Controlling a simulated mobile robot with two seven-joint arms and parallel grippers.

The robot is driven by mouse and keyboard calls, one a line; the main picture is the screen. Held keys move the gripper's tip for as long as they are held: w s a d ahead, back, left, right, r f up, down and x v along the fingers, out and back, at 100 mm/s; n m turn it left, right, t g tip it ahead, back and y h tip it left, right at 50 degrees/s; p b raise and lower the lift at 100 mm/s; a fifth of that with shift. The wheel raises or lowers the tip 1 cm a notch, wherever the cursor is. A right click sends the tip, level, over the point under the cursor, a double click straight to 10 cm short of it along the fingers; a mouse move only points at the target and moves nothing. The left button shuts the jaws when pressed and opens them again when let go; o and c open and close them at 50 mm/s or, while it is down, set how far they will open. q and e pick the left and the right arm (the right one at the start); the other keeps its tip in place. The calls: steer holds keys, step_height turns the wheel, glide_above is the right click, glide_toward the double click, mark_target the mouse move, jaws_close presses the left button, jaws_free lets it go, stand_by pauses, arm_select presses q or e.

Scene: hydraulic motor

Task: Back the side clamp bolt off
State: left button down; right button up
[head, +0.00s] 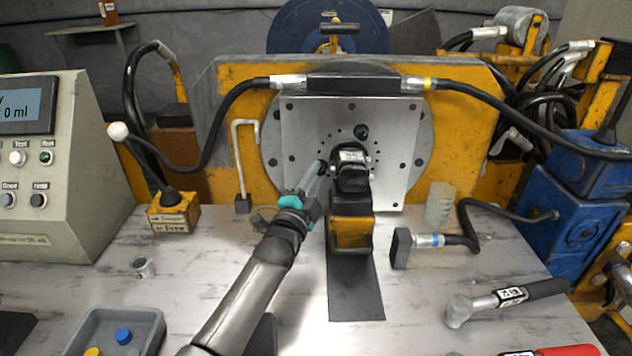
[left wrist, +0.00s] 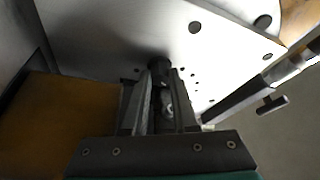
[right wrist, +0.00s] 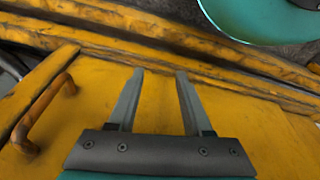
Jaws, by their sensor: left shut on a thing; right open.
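A yellow block (head: 351,234) stands below the motor on a dark mat (head: 355,290). A grey tray (head: 152,322) is front left. A bent rod (head: 240,165) stands left of the plate.

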arm_select(q)
steer(key=shift+n+t+b, duration=0.3)
steer(key=shift+n, duration=0.5)
arm_select(e)
steer(key=shift+w+r, duration=0.45)
steer(key=shift+r, duration=0.35)
arm_select(q)
steer(key=c, duration=0.7)
jaws_free()
steer(key=shift+p+v, duration=2.95)
steer(key=shift+v, duration=4.7)
arm_select(e)
steer(key=s+d+f, duration=0.4)
steer(key=s+f, duration=0.2)
steer(key=f, duration=0.4)
steer(key=shift+s, duration=0.35)
arm_select(q)
steer(key=shift+d+f, duration=0.1)
steer(key=shift+d, duration=0.05)
arm_select(e)
steer(key=shift+s+d, duration=0.1)
